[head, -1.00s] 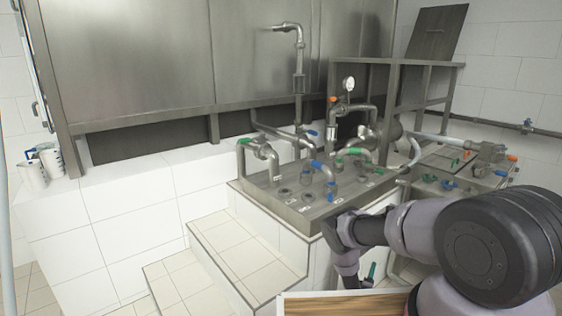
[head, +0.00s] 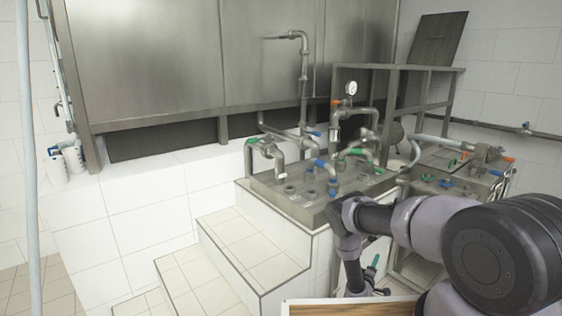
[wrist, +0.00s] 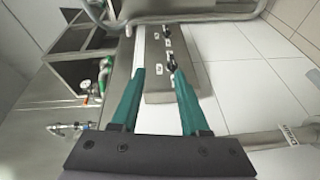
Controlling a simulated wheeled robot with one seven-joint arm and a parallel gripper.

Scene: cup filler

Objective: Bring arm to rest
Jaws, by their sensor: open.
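My arm (head: 425,220) reaches in from the right of the head view and bends down at its wrist. My gripper (head: 380,282) hangs low beside the steel filling table (head: 320,218), partly cut off by the board in front. One green finger shows there. A grey-brown surface with small dark fittings and white labels (wrist: 165,80) lies beyond the fingers.
White tiled steps (head: 235,250) lead up to the filling table, which carries pipes and blue- and green-handled valves. White jugs (head: 66,162) stand on the ledge at left. A wood-topped board (head: 350,307) is at the bottom. Tiled floor shows at lower left.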

